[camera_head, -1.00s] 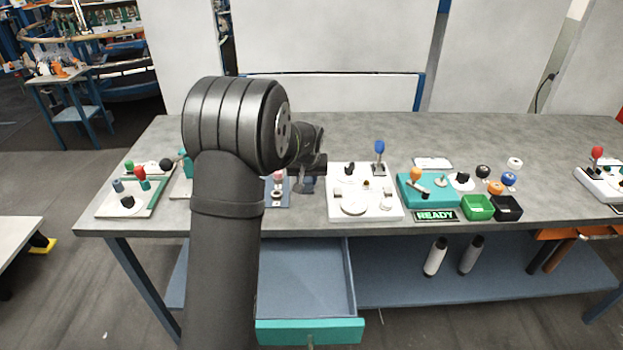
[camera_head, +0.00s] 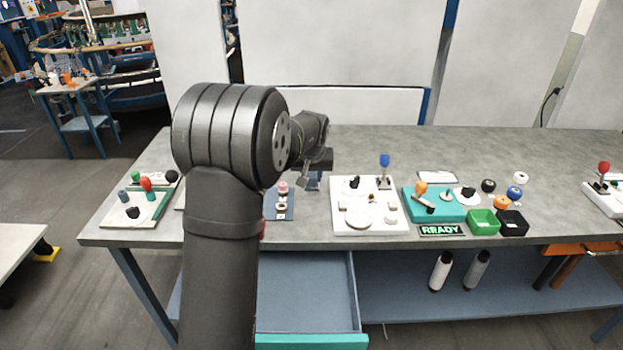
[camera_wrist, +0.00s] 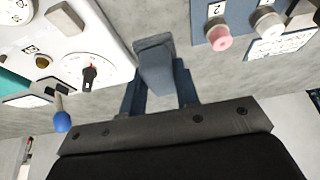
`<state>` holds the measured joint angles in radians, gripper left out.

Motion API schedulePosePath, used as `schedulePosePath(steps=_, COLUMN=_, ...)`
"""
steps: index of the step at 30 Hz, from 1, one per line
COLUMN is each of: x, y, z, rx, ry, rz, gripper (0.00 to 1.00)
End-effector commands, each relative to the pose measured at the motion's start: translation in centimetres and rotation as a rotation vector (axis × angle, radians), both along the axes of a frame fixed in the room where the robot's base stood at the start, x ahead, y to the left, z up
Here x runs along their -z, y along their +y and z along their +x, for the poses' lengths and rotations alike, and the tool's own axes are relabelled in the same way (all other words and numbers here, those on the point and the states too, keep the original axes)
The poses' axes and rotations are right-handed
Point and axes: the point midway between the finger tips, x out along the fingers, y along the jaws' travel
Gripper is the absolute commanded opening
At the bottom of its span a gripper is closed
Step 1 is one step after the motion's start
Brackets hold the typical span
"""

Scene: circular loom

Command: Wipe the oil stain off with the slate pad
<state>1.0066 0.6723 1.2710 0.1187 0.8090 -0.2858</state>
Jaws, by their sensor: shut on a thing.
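The slate pad (camera_wrist: 155,62) is a grey-blue block in the middle of the wrist view. My gripper (camera_wrist: 158,82) is shut on it, with one dark blue finger on each side. In the head view my gripper (camera_head: 314,180) is over the grey bench, between a small blue board and a white panel, partly hidden by my arm. The pad appears clear of the bench top, but the exact gap is hard to tell. I cannot make out the oil stain in either current view; my arm covers part of the bench.
The white panel (camera_head: 345,225) with knobs and a blue-topped lever stands right of the gripper. The blue board (camera_head: 271,212) with pink and white knobs is to its left. A teal box (camera_head: 448,212), green bin (camera_head: 484,226) and black bin (camera_head: 513,228) lie further right. An open drawer (camera_head: 310,295) is below.

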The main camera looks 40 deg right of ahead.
Motion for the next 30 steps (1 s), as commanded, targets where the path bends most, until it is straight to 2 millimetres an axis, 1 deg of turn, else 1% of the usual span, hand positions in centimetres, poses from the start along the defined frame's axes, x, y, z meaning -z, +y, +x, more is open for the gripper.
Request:
schedulePosePath(steps=5, x=0.0, y=0.0, z=0.0, rx=0.000, ry=-0.001, rz=-0.001, gripper=0.00)
schedulePosePath(steps=8, x=-0.4, y=0.0, z=0.0, rx=0.000, ry=-0.001, rz=-0.001, gripper=0.00)
schedulePosePath(steps=15, x=-2.5, y=0.0, z=0.0, rx=0.000, ry=-0.001, rz=-0.001, gripper=0.00)
schedulePosePath(steps=18, x=-3.0, y=0.0, z=0.0, rx=0.000, ry=-0.001, rz=-0.001, gripper=0.00)
schedulePosePath(steps=26, x=-3.0, y=0.0, z=0.1, rx=-0.001, ry=0.000, rz=-0.001, gripper=0.00)
schedulePosePath(steps=29, x=-3.1, y=0.4, z=1.0, rx=-0.012, ry=-0.001, rz=0.000, gripper=0.00)
schedulePosePath(steps=30, x=-3.2, y=0.7, z=1.8, rx=-0.022, ry=0.000, rz=-0.001, gripper=0.00)
